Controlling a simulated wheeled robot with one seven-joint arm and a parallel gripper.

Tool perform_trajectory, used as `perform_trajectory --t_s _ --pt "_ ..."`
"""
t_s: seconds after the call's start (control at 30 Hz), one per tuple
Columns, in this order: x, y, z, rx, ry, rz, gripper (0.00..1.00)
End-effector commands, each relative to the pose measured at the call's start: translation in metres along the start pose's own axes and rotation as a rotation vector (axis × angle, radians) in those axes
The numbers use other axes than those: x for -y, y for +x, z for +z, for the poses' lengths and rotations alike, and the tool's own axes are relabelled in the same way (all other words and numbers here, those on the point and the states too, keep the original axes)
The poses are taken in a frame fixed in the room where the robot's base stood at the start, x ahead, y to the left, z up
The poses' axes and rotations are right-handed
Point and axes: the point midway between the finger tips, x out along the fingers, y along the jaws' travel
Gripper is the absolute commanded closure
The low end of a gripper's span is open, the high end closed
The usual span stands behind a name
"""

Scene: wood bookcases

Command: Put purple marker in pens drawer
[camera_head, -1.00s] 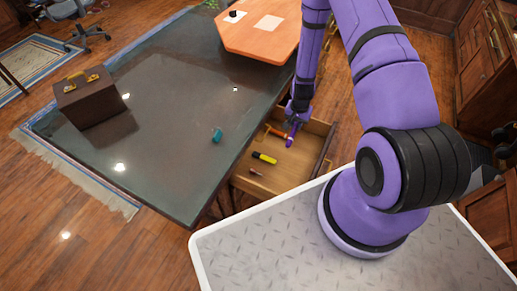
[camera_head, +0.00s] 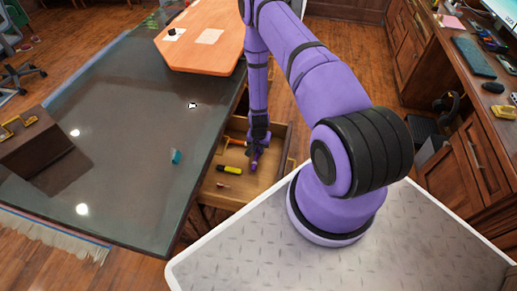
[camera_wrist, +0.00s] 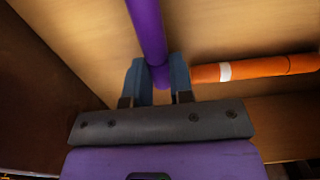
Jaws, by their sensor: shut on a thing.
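The purple marker (camera_wrist: 147,30) is between the fingers of my gripper (camera_wrist: 157,82) in the wrist view, and the fingers are shut on it. In the head view my gripper (camera_head: 255,150) is over the open drawer (camera_head: 268,178), and the purple marker (camera_head: 254,163) shows small below it. In the wrist view the marker points away over the pale drawer floor; whether it touches the floor I cannot tell. An orange marker (camera_wrist: 262,68) lies in the drawer to the right of my gripper. A yellow-and-black marker (camera_head: 229,170) lies in the drawer's left part.
A small brown item (camera_head: 223,185) lies near the drawer's front. The dark glossy table (camera_head: 130,130) borders the drawer on the left, with a teal object (camera_head: 176,156) on top. An orange board (camera_head: 205,50) lies at the back.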

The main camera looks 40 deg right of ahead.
Motion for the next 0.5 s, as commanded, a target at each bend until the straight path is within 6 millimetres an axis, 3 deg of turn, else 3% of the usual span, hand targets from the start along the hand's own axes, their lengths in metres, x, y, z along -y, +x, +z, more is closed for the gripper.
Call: perform_trajectory --t_s 0.4,0.43,0.5 --pt "0.0 0.0085 0.0 0.0 0.0 0.0 1.0" --pt "0.0001 0.0087 -0.0001 0.0 0.0 0.0 0.76" --pt "0.0002 0.0083 -0.0002 -0.001 0.0 0.0 0.68"
